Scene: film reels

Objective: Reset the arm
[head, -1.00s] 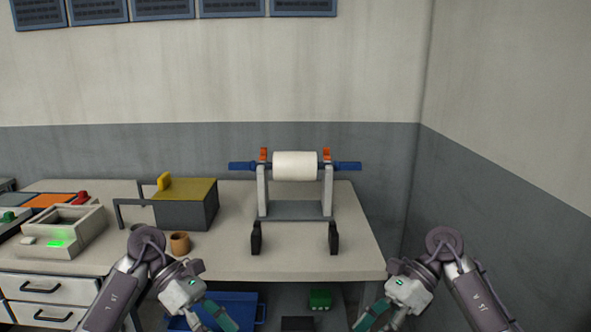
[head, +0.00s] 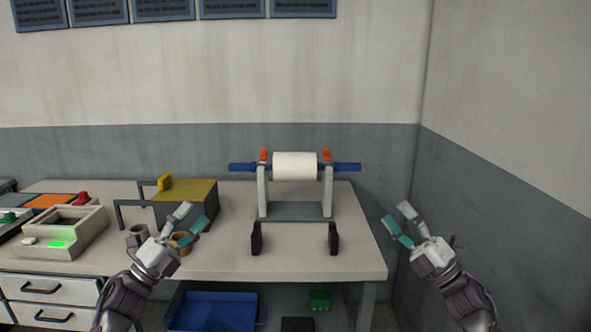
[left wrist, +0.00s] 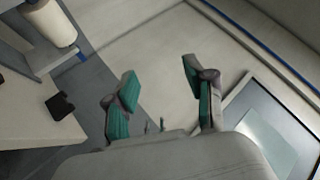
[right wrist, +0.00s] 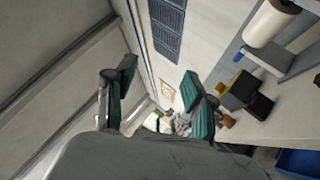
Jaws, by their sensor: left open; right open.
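My left gripper (head: 188,220) is open and raised in front of the table's left part, overlapping an orange-brown cup (head: 181,243) in the head view. Its two teal-padded fingers stand apart and empty in the left wrist view (left wrist: 160,90). My right gripper (head: 398,220) is open and raised just right of the table's right edge. Its fingers are apart and empty in the right wrist view (right wrist: 160,88). A white roll (head: 295,166) sits on a blue bar between the uprights of a grey stand (head: 295,210) on the table.
The table (head: 350,262) carries a yellow-topped dark box (head: 186,205) and a grey tray-like device with a green light (head: 62,232) at left. A blue bin (head: 213,312) and a green block (head: 320,299) are below. The table's right front is clear.

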